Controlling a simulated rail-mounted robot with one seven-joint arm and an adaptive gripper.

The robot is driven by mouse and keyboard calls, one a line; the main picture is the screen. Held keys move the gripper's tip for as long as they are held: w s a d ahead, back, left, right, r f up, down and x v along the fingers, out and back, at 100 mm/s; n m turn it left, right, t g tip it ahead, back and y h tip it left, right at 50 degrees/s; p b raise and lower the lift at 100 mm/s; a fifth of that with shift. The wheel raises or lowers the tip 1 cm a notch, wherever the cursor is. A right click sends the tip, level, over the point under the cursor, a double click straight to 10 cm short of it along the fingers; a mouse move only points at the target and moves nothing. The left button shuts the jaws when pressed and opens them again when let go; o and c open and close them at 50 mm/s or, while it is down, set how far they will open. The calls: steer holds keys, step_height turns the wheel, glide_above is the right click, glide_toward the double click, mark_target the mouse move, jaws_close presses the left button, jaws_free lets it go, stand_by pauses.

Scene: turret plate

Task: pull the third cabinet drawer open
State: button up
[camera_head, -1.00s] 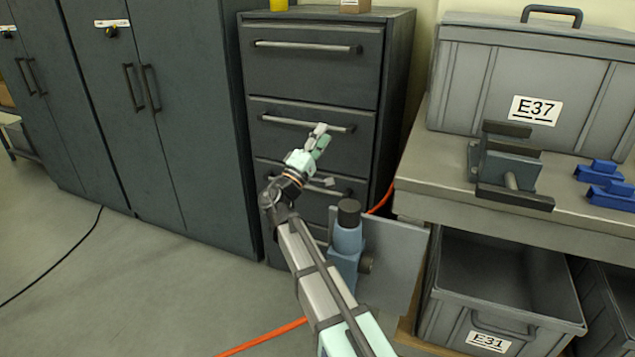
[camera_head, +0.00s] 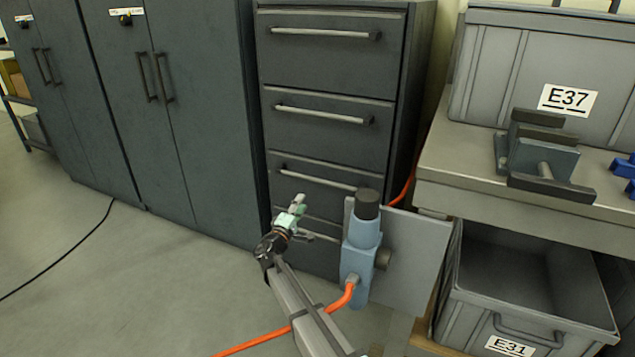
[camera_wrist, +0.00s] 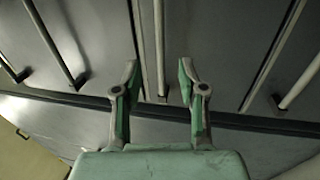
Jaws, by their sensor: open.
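The dark grey drawer cabinet (camera_head: 328,77) stands in the middle of the head view with several stacked drawers. The third drawer (camera_head: 300,188) looks shut, its face level with the others. Its light bar handle (camera_head: 318,178) runs across it, the right end near the blue device. My gripper (camera_head: 298,203) is open and empty in front of the cabinet, just below that handle in the picture. In the wrist view, my gripper's green fingers (camera_wrist: 160,80) stand apart with one bar handle (camera_wrist: 159,45) between them in the picture. I cannot tell the remaining distance or any contact.
A blue device with a black cap (camera_head: 362,245) and a grey panel (camera_head: 412,262) stand close right of my gripper. An orange cable (camera_head: 255,342) crosses the floor. A bench (camera_head: 520,205) and grey crate E31 (camera_head: 525,310) are at right. Floor at left is mostly clear.

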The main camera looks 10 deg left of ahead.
mark_target(316, 180)
steer(key=b+x, duration=0.1)
steer(key=x, duration=1.2)
steer(key=shift+w+d+b, duration=0.2)
steer(key=shift+w+b, duration=0.1)
steer(key=shift+b, duration=0.1)
jaws_close()
